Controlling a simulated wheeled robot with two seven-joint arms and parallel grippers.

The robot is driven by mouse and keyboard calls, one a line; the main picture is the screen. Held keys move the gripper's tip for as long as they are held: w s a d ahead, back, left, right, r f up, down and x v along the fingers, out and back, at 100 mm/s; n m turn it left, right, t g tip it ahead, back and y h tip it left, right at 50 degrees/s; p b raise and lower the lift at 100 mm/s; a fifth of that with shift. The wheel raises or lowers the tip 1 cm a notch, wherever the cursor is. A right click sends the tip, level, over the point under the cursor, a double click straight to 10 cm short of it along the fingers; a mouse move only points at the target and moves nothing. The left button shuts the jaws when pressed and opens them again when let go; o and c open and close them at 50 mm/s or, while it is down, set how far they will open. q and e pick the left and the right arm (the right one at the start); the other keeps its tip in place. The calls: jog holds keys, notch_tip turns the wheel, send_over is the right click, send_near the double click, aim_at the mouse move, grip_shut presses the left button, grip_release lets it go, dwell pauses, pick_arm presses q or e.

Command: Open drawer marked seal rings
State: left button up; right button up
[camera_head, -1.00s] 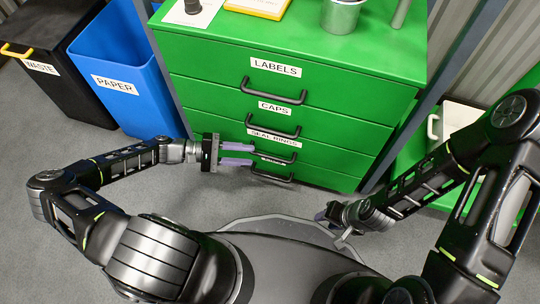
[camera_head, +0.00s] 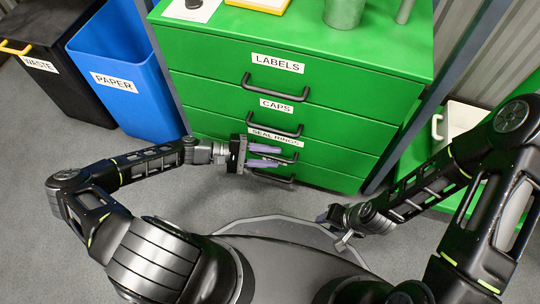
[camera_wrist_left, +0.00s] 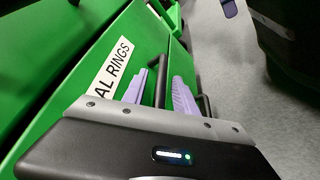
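The seal rings drawer (camera_head: 325,156) is in the green cabinet, third from the top, and looks closed. Its label (camera_head: 276,137) also shows partly in the left wrist view (camera_wrist_left: 114,70). Its dark bar handle (camera_head: 290,160) is partly hidden by my left gripper (camera_head: 281,156). In the left wrist view, the two purple fingers (camera_wrist_left: 163,90) stand apart, with the handle (camera_wrist_left: 161,76) showing between them. I cannot tell whether they touch it. My right gripper (camera_head: 328,215) is low, away from the cabinet; its fingers are too small to judge.
The labels drawer (camera_head: 215,66) and caps drawer (camera_head: 210,98) are above, both closed; another handle (camera_head: 268,179) is below. A blue paper bin (camera_head: 125,90) and a black waste bin (camera_head: 45,85) stand left. Grey floor (camera_head: 180,205) is open in front.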

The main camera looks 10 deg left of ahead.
pick_arm(q)
grip_shut()
dwell(1.3)
